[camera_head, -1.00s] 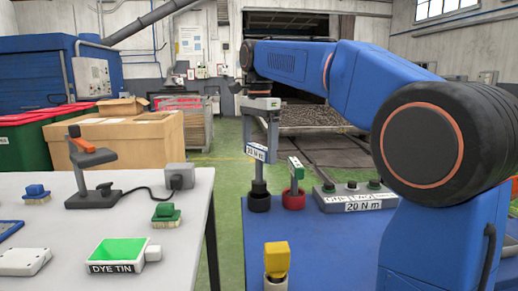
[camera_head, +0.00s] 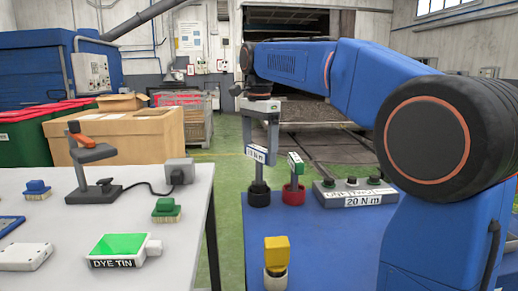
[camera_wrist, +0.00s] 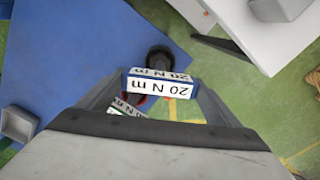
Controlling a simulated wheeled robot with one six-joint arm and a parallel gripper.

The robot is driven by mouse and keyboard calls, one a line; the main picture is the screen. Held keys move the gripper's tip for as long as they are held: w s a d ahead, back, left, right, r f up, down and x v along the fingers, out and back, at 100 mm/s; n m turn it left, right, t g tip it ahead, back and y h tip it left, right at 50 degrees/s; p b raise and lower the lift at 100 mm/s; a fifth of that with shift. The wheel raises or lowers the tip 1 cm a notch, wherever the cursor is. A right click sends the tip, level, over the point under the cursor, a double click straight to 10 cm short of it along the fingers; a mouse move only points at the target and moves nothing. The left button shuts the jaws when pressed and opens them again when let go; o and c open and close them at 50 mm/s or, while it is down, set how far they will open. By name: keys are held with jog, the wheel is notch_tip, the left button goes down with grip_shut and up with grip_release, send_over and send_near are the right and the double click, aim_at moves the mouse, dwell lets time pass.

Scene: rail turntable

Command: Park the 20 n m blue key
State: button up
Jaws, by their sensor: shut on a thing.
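The blue key (camera_head: 255,153), with a white "20 N m" label, stands upright in my gripper (camera_head: 264,146). The gripper is shut on its head; the wrist view shows the key's head (camera_wrist: 158,84) between both fingers. In the head view its grey stem reaches down to a black round holder (camera_head: 259,195); I cannot tell how deep it sits. The holder also shows beyond the key in the wrist view (camera_wrist: 160,58).
A green key (camera_head: 296,163) stands in a red holder (camera_head: 293,194) just right. A yellow key (camera_head: 276,250) stands nearer on the blue table (camera_head: 325,245). A white table (camera_head: 190,230) lies left across a gap.

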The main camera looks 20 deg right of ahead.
aim_at(259, 159)
jog(key=shift+f, duration=1.55)
jog(key=o, duration=1.3)
notch_tip(259, 159, up, 18)
jog(key=shift+f, duration=0.25)
